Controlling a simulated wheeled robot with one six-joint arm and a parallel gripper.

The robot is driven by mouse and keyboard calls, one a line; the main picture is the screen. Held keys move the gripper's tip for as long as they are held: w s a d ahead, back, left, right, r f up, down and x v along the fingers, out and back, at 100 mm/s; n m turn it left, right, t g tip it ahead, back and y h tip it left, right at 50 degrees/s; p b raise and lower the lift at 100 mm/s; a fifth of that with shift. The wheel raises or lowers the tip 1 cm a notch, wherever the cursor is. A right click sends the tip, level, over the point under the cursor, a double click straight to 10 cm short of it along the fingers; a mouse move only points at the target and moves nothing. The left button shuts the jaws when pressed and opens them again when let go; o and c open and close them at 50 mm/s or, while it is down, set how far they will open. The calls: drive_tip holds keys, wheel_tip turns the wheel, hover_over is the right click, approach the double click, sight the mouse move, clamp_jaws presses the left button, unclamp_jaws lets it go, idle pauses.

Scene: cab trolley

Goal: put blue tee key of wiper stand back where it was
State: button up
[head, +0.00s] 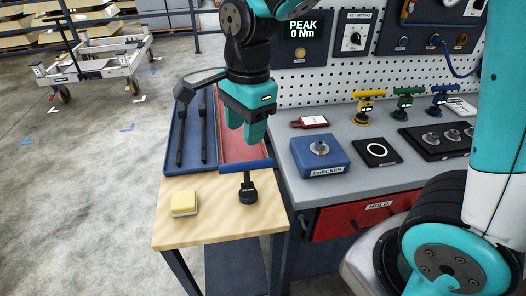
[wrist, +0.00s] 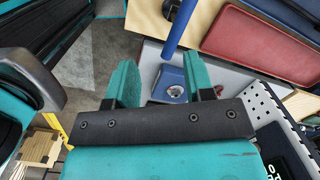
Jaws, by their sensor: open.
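A tee key with a blue handle (head: 247,166) stands upright on the light wooden trolley top, its dark foot (head: 248,195) near the right edge. In the wrist view its blue handle (wrist: 181,25) shows beyond the fingertips, not between them. My gripper (head: 245,136) is open and empty, pointing down just above and apart from the handle; its fingers also show in the wrist view (wrist: 159,76). Another blue-handled tee key (head: 445,88) stands at the back right of the grey bench, beside green (head: 408,92) and yellow (head: 370,94) ones. I cannot tell a labelled wiper stand.
A blue tray (head: 166,160) with two dark wiper-like bars and a red tray (head: 228,146) lie behind the wooden top. A yellow sponge (head: 184,203) lies at its left.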

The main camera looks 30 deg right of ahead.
drive_tip(key=s+a+r+n+y, duration=0.1)
drive_tip(key=s+n, duration=0.6)
drive_tip(key=n, duration=0.4)
drive_tip(key=s+a+r+n+y, duration=0.2)
drive_tip(key=s+n, duration=0.6)
drive_tip(key=n, duration=0.4)
drive_tip(key=shift+a+r, duration=0.15)
drive_tip(key=shift+r, duration=0.1)
